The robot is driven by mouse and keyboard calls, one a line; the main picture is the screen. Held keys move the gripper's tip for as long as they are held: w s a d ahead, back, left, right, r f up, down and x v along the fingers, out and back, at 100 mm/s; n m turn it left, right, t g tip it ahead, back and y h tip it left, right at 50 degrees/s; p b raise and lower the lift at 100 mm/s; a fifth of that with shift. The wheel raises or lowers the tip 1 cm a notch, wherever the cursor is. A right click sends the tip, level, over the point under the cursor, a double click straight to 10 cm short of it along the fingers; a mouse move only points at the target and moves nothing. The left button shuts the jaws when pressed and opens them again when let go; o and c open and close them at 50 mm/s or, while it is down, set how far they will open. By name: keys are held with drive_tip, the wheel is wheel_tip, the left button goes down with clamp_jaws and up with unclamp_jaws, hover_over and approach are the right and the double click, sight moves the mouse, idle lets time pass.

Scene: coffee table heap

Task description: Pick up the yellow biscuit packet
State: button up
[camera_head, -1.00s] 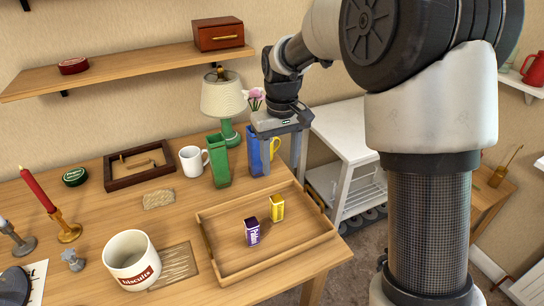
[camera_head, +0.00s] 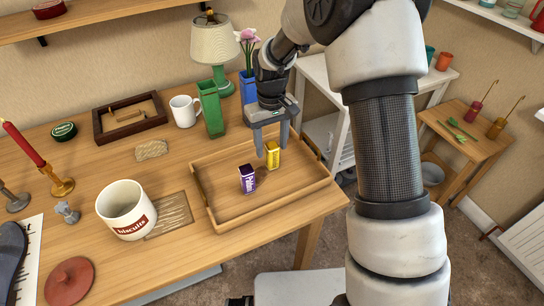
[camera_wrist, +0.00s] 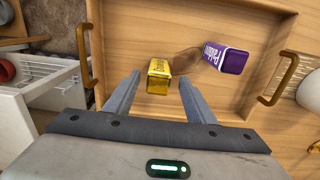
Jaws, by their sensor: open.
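The yellow biscuit packet (camera_head: 273,156) stands in the wooden tray (camera_head: 262,205), close to its back right side. A purple packet (camera_head: 247,179) stands in the tray to its left and nearer the front. My gripper (camera_head: 271,150) is open and points down over the yellow packet, with nothing held. In the wrist view the yellow packet (camera_wrist: 159,77) lies ahead of and between the open fingertips (camera_wrist: 160,80), and the purple packet (camera_wrist: 227,56) lies to its right. I cannot tell from these views how far the fingertips are above the tray floor.
The tray's rim and brass-coloured handles (camera_wrist: 83,55) rise around the packets. Behind the tray stand a green vase (camera_head: 211,110), a blue vase (camera_head: 248,88) and a white mug (camera_head: 185,110). A biscuits jar (camera_head: 127,210) stands left of the tray. The tray's front floor is clear.

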sight(272, 155)
wheel_tip(272, 155, down, 5)
drive_tip(key=shift+w+d+b, duration=0.1)
drive_tip(key=shift+b, duration=0.35)
drive_tip(key=shift+c, duration=0.3)
drive_tip(key=c, duration=1.1)
drive_tip(key=shift+r, duration=0.15)
